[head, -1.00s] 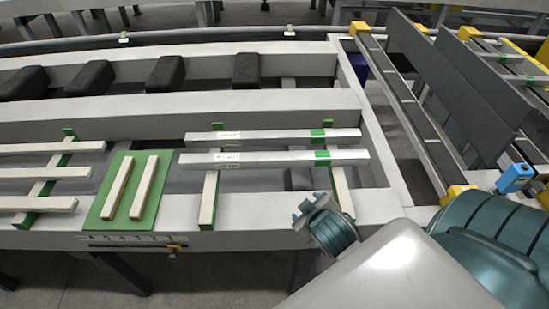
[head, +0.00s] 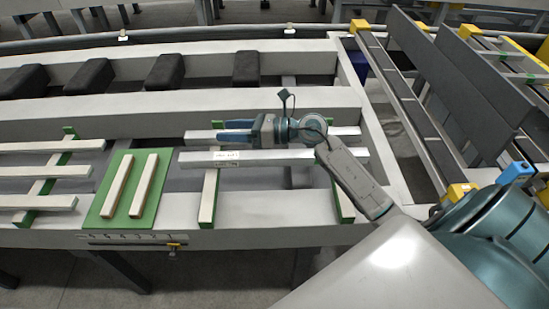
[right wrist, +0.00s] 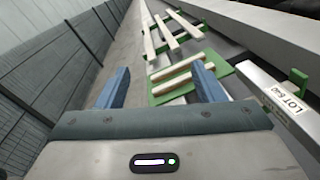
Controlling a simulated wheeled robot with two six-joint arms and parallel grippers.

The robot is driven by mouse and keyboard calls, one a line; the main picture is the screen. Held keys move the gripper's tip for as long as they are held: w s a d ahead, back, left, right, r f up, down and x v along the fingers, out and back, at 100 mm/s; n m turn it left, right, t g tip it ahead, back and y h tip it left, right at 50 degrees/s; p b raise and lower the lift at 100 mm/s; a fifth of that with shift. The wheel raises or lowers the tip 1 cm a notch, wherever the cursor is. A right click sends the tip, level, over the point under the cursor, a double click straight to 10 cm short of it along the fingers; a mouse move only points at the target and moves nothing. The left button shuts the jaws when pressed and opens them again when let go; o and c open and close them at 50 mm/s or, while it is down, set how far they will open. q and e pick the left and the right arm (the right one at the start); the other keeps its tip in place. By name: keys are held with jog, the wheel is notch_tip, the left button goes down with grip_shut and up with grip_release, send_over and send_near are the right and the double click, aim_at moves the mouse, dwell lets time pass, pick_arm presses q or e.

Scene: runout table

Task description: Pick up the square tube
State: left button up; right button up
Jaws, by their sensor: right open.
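Two long silver tubes lie side by side across wooden bearers with green strips. In the head view, the near tube (head: 260,157) shows a white label and the far tube (head: 200,136) is partly covered by my right gripper. I cannot tell from their ends which one is square. My right gripper (head: 224,131) is open, its blue fingers pointing left, over or beside the far tube; its height is unclear. In the right wrist view nothing is between the fingers (right wrist: 160,80), and a tube with a LOT label (right wrist: 283,100) lies to their right. My left gripper is not in view.
A green mat (head: 105,205) with two short wooden strips lies left of the tubes. Several pale bars (head: 40,172) rest farther left. Black blocks (head: 165,72) sit in the trough behind. Dark rails and plates (head: 440,70) stand on the right.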

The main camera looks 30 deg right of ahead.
jog(key=w+d+f+n+g+h, duration=0.1)
jog(key=d+f+n+g+h, duration=0.3)
jog(key=d+f, duration=0.1)
jog(key=n+g+h, duration=0.1)
jog(key=g+h, duration=0.3)
jog(key=h, duration=0.2)
send_near(274, 153)
jog(key=shift+w+a+r, duration=0.1)
jog(key=shift+a+r, duration=0.25)
jog(key=shift+a, duration=0.05)
jog(key=shift+d+f, duration=0.15)
jog(key=shift+d, duration=0.2)
jog(key=shift+g, duration=0.3)
jog(key=p+x, duration=0.1)
jog(key=x, duration=0.4)
jog(key=shift+p, duration=0.4)
jog(key=p+x, duration=0.3)
jog(key=x, duration=0.1)
jog(key=shift+a+f, duration=0.1)
jog(key=shift+f, duration=0.3)
jog(key=shift+w+f, duration=0.1)
jog(key=shift+f, duration=0.2)
jog(key=shift+r, duration=0.1)
grip_shut()
